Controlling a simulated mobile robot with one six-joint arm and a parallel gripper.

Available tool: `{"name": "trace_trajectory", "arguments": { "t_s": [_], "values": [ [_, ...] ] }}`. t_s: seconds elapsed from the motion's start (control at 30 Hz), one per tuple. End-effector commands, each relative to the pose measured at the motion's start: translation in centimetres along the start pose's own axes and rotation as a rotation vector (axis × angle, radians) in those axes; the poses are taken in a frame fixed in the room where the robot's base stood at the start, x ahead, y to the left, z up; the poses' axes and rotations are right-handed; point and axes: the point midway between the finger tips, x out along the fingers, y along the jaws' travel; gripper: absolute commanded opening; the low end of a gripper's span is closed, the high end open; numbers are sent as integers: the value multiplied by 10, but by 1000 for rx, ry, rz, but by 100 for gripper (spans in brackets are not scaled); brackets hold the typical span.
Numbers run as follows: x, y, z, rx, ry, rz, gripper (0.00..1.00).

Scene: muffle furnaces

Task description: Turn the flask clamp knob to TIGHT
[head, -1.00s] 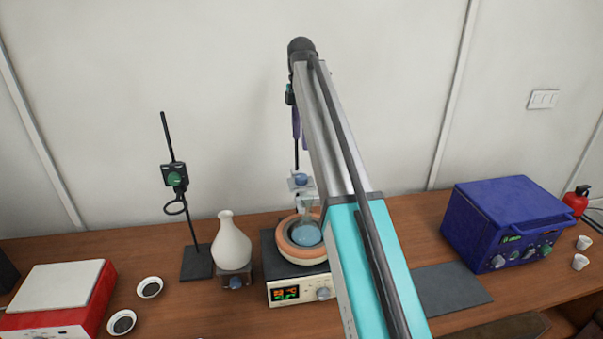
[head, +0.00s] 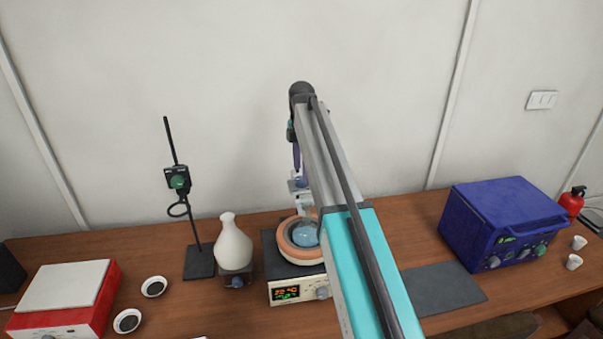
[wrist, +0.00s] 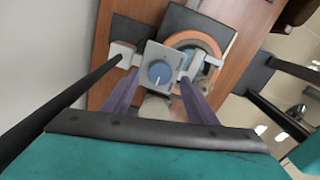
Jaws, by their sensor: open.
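The clamp block (wrist: 146,82) carries a round blue knob (wrist: 160,73) with a pale pointer line; no label is readable. In the head view the clamp (head: 299,185) sits above a flask with blue liquid (head: 305,236). My gripper (wrist: 160,77) is open, pointing down, with one purple finger on each side of the knob. Whether the fingers touch it I cannot tell. In the head view a purple finger (head: 297,156) shows just above the clamp; the knob itself is mostly hidden there.
The flask stands in a round heating mantle (head: 286,241) with a lit display. To its left are a white vase-like vessel (head: 232,245) and a stand with a green-knobbed ring clamp (head: 177,182). A blue furnace (head: 500,215) stands at right beside a dark mat (head: 445,285).

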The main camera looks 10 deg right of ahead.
Motion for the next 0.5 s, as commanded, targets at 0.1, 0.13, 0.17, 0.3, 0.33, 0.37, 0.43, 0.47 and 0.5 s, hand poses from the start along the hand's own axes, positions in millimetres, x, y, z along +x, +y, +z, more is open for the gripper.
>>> {"name": "trace_trajectory", "arguments": {
  "t_s": [0.1,0.13,0.17,0.3,0.33,0.37,0.43,0.47,0.5],
  "values": [
    [12,-1,0,0,0,-2,52],
    [15,-1,0,0,0,-2,52],
    [17,-1,0,0,0,-1,52],
    [28,-1,0,0,0,-2,52],
    [30,-1,0,0,0,-1,52],
    [31,-1,0,0,0,-1,52],
    [33,0,0,0,0,-1,52],
    [34,0,0,0,0,0,52],
    [35,0,0,0,0,0,52]
  ]
}}
